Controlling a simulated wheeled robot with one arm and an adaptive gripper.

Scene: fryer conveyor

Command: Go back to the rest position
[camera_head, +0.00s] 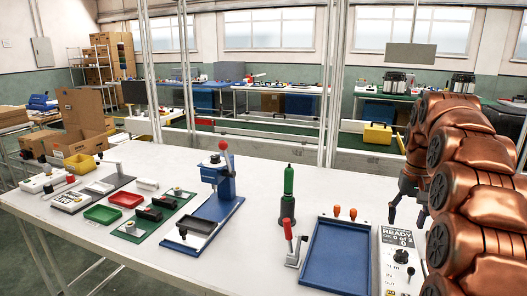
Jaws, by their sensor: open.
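My gripper (407,213) hangs at the right over the table, its dark fingers pointing down and apart. It is open, and I see nothing between the fingers. My copper-coloured arm fills the right edge of the view and hides what is behind it. Below the gripper, a white panel (396,264) with "READY" printed on it lies on the white table (146,240). I cannot tell how high above the panel the fingers are.
A blue tray (338,258) lies left of the panel. A toggle clamp (292,246), a green bottle (288,190) and a blue press (222,182) stand further left. Red (126,199) and green (102,214) trays lie at the left. The table's front left is clear.

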